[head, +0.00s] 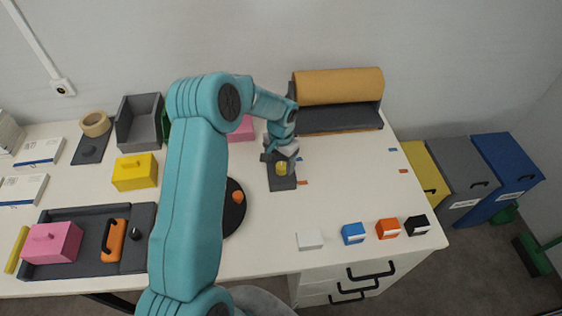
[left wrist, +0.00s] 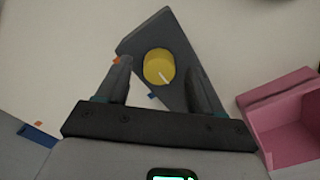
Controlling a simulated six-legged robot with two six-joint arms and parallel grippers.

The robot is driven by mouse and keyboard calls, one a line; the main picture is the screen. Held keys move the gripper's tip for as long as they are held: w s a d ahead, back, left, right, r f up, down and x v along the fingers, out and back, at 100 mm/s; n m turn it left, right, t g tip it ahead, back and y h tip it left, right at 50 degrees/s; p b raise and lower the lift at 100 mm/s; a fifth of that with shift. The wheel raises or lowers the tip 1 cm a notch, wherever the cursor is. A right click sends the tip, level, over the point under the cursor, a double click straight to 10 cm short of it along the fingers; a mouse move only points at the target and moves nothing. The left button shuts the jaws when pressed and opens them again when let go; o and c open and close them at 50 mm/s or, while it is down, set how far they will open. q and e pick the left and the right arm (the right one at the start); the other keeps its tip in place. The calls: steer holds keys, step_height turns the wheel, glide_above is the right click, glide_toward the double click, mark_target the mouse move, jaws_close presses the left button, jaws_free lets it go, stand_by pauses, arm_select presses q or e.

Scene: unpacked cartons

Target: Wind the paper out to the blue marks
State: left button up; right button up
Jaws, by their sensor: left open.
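The brown paper roll (head: 340,86) lies on a dark holder (head: 340,119) at the back right, with a thin brown strip along the holder's front edge. A yellow knob (head: 281,168) sits on a dark plate (head: 284,184) to the left of the holder. In the left wrist view the knob (left wrist: 159,66) shows a white line. My left gripper (head: 282,153) is open above the plate, its fingers on either side of the knob in that view; contact cannot be told. A small blue mark (head: 392,150) lies right of the holder; another blue mark (left wrist: 152,96) lies by the plate. My right gripper is not in view.
Orange marks (head: 403,171) also lie on the white table. A pink box (head: 241,130) stands behind my left arm. Blue (head: 353,233), orange (head: 388,228) and black (head: 416,225) boxes line the front right. The table before the paper holder is clear.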

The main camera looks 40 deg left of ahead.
arm_select(q)
steer(key=shift+w+f, duration=0.1)
steer(key=shift+f, duration=0.5)
steer(key=shift+w+f, duration=0.15)
steer(key=shift+f, duration=0.25)
steer(key=shift+s+r, duration=0.1)
steer(key=shift+s, duration=0.1)
steer(key=shift+w, duration=0.15)
steer(key=c, duration=1.1)
steer(key=shift+o, duration=0.2)
